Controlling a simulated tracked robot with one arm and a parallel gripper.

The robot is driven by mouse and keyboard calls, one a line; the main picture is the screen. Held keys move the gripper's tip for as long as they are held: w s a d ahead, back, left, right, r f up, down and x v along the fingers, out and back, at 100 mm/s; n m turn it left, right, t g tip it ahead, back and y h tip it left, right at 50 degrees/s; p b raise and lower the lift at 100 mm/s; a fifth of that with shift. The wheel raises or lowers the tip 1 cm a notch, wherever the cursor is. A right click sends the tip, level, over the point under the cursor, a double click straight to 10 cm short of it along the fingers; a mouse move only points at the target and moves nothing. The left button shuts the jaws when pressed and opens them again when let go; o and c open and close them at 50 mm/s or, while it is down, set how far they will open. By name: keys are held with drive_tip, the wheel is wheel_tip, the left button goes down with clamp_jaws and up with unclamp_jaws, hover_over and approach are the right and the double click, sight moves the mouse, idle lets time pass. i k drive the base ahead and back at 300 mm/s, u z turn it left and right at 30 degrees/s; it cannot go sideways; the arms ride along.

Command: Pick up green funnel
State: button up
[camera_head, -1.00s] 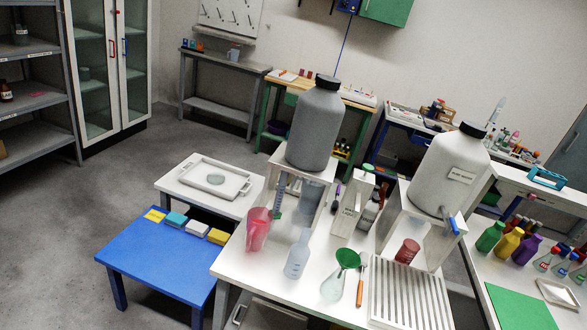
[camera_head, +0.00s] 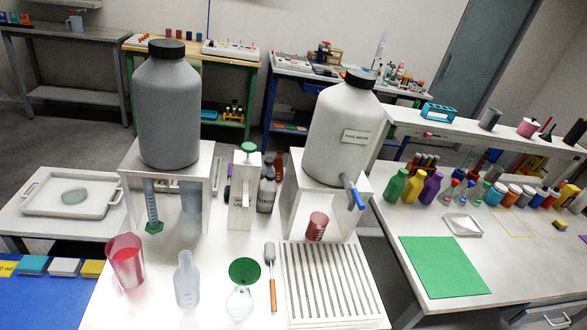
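The green funnel (camera_head: 244,270) sits in the mouth of a clear glass flask (camera_head: 239,303) near the front of the white table, seen from above. Its green cone opens upward and its stem is hidden inside the flask. My gripper is not in view.
A clear bottle (camera_head: 187,280) stands left of the flask, and an orange-handled tool (camera_head: 271,277) lies just right of it. A red beaker (camera_head: 125,261) is farther left. A slotted rack (camera_head: 330,282) lies right. Large jugs (camera_head: 167,105) stand on stands behind.

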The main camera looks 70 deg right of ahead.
sight(244, 271)
drive_tip(key=z, duration=1.85)
drive_tip(key=k, duration=0.5)
drive_tip(key=z, duration=0.05)
drive_tip(key=i, duration=0.5)
drive_tip(key=u, duration=0.15)
